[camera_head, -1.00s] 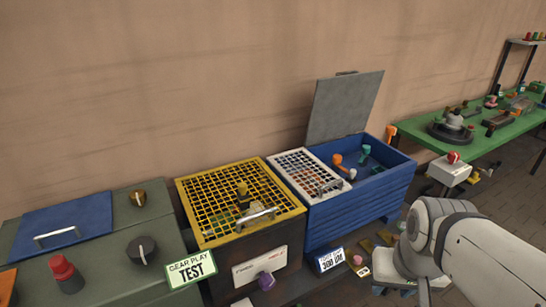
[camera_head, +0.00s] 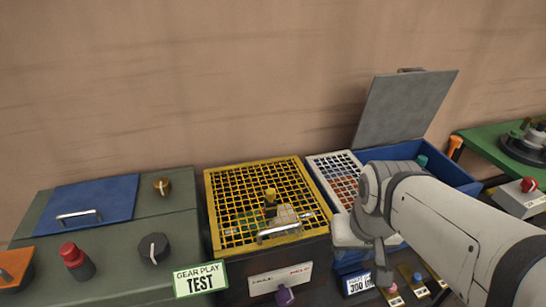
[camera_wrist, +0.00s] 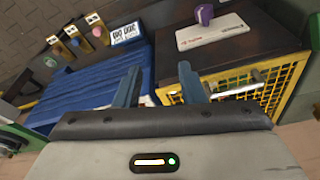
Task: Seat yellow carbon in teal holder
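My gripper (camera_wrist: 160,86) shows in the wrist view with its two fingers well apart and nothing seen between them. It is by the blue bin (camera_wrist: 85,85) and the yellow-framed mesh box (camera_wrist: 281,92). In the head view my arm hides much of the blue bin. A small teal piece (camera_head: 421,161) shows in the bin behind my arm; I cannot tell whether it is the teal holder. A yellow-topped piece (camera_head: 270,194) stands at the yellow mesh box (camera_head: 223,203); I cannot tell whether it is the yellow carbon.
The bin's grey lid (camera_head: 405,108) stands open against the wall. A white mesh panel (camera_head: 338,172) lies beside the yellow mesh. A purple knob (camera_head: 285,295) projects from the box front. A green bench top (camera_head: 95,235) carries a red button (camera_head: 72,255) and black dial (camera_head: 153,248).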

